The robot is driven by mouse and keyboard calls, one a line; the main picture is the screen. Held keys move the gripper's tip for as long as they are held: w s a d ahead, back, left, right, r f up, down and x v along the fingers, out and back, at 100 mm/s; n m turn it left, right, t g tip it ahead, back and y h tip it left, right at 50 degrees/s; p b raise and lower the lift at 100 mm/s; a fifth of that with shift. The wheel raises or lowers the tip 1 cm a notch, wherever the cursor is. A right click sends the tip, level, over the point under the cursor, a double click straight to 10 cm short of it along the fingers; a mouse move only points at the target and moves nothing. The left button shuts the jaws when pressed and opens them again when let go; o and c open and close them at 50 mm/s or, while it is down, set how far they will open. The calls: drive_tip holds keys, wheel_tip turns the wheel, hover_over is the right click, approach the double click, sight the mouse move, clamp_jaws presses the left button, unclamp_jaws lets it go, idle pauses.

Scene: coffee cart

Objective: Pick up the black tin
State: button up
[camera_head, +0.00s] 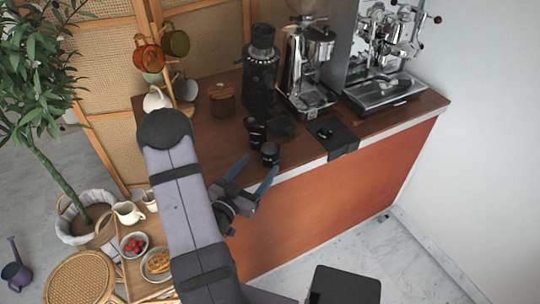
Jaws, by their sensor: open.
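Two small dark cylinders stand near the front edge of the counter. One dark cylinder (270,155) is closest to the edge, and the other dark cylinder (257,133) stands behind it and to the left. I cannot tell for sure which of them is the black tin. My gripper (260,166) is open, with its two blue fingers spread and pointing toward the front cylinder. The cylinder appears near the fingertips, but this one view does not show whether it lies between them. I see nothing held.
The wooden counter (212,128) holds a tall black grinder (261,68), a chrome espresso machine (306,72), a lever machine (385,80) and a black mat (335,137). A wooden jar (222,100) and a mug tree stand at left. A small table with bowls stands below.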

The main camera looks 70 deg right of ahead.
sight(265, 157)
drive_tip(key=shift+s+d+r+p, duration=0.1)
drive_tip(key=shift+s+d+p, duration=0.1)
drive_tip(key=shift+d+p, duration=0.4)
drive_tip(key=shift+s+d+r+p, duration=0.1)
drive_tip(key=shift+s+d+p, duration=0.1)
drive_tip(key=shift+d, duration=0.7)
drive_tip(key=shift+s+d+p, duration=0.2)
drive_tip(key=shift+d+p, duration=0.2)
drive_tip(key=shift+d, duration=0.35)
drive_tip(key=shift+d+f, duration=0.1)
drive_tip(key=shift+d, duration=0.45)
drive_tip(key=shift+c, duration=0.7)
drive_tip(key=c, duration=1.1)
wheel_tip(265, 157, up, 10)
drive_tip(key=shift+b, duration=0.35)
